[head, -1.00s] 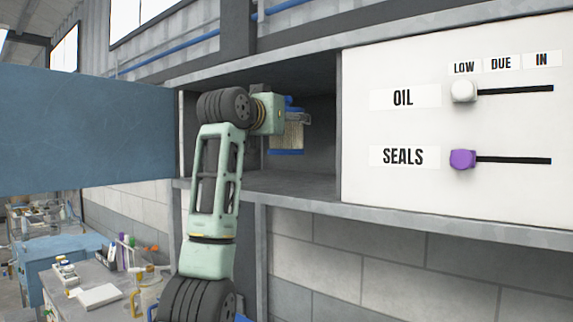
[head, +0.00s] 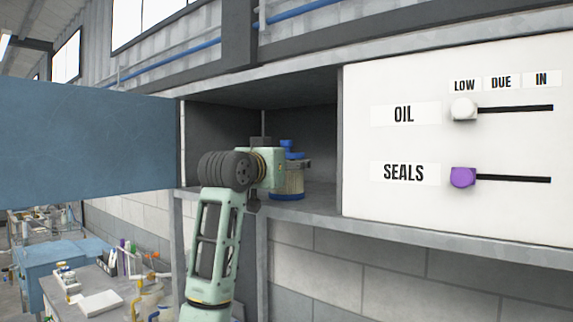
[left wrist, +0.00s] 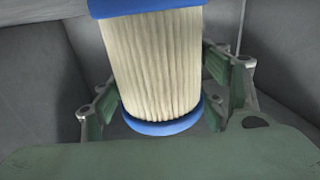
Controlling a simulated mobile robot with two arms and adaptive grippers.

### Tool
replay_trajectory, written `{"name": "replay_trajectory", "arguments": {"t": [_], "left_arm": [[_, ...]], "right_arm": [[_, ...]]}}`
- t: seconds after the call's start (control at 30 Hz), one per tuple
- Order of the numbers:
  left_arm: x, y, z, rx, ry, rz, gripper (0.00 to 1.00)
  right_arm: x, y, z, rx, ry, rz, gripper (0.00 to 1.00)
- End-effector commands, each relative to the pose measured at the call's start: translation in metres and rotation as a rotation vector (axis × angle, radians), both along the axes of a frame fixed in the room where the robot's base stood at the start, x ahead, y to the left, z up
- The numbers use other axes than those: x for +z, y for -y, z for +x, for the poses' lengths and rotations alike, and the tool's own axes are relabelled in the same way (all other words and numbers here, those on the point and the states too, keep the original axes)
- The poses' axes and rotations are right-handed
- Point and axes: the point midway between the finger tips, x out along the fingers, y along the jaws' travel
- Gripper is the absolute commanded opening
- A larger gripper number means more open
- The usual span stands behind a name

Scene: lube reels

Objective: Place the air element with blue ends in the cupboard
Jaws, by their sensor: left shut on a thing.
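The air element with blue ends (head: 287,182) is upright inside the open cupboard (head: 322,190), with a cream pleated body. Its lower blue end is at or just above the cupboard floor; I cannot tell if it touches. My left gripper (head: 298,163) reaches into the cupboard and is shut on the element. In the left wrist view the element (left wrist: 155,60) stands between the gripper's fingers, with both blue ends partly visible. My right gripper is not in view.
The blue cupboard door (head: 85,138) stands open at the left. A white panel (head: 400,145) with OIL and SEALS sliders adjoins the cupboard on the right. A cluttered bench (head: 110,285) is at the lower left. Cupboard floor right of the element is clear.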

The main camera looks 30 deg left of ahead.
Motion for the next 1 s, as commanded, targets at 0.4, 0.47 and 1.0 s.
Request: {"name": "replay_trajectory", "arguments": {"t": [0.4,0.47,1.0], "left_arm": [[-0.001,0.0,0.0,0.0,-0.001,0.0,0.86],[-0.001,0.0,0.0,0.0,-0.001,0.0,0.86],[-0.004,0.01,-0.069,0.001,0.006,0.003,0.86]], "right_arm": [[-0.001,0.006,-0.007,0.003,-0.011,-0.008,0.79],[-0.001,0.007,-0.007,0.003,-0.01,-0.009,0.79],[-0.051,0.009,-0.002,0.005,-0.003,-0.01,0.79]]}}
